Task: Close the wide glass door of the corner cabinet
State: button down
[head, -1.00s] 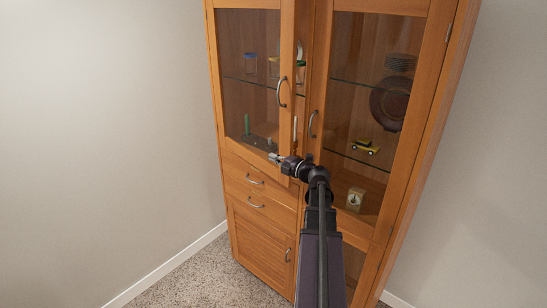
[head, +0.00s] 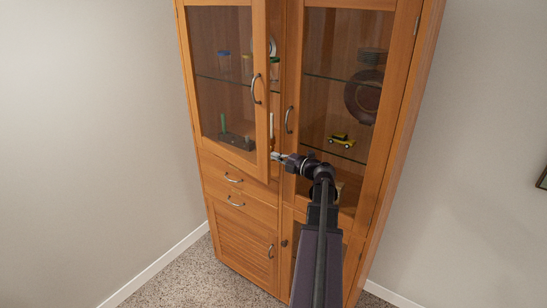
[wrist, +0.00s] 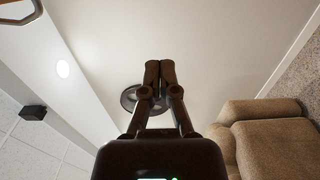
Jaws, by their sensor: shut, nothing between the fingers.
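The tall wooden corner cabinet has two upper glass doors. The left glass door (head: 260,140) stands ajar, its free right edge out in front of the cabinet, with a curved metal handle (head: 257,89). The right glass door (head: 397,100) looks shut, with its own handle (head: 289,120). My gripper (head: 275,156) is beside the lower free edge of the left door, to its right; I cannot tell whether it touches. In the wrist view my gripper (wrist: 159,68) has its fingers together, with nothing between them. My arm hides part of the right door's lower area.
Drawers (head: 235,180) and a lower wooden door (head: 243,237) are below the left door. Walls flank the cabinet; carpet (head: 170,285) is clear at left. The wrist view shows a brown sofa (wrist: 270,140).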

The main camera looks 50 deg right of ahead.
jog(key=shift+w, duration=0.1)
jog(key=m+g+h+b, duration=0.1)
jog(key=m+h+b, duration=0.5)
jog(key=h, duration=0.4)
send_over(262, 169)
jog(key=a+p, duration=0.1)
jog(key=a, duration=0.2)
jog(key=shift+m, duration=0.3)
jog(key=f, duration=0.4)
jog(key=shift+s+d+f, duration=0.25)
jog(key=shift+s, duration=0.05)
jog(key=a+f+m+g+h+b, duration=0.8)
jog(key=a+m+g+h, duration=0.2)
jog(key=a+m+g, duration=0.3)
jog(key=g, duration=0.3)
jog(key=shift+w+a+f+g+h, duration=0.2)
jog(key=shift+a+f+g+h, duration=0.1)
jog(key=shift+a+g, duration=0.1)
jog(key=shift+d, duration=0.15)
jog(key=d, duration=1.3)
jog(key=shift+d, duration=0.4)
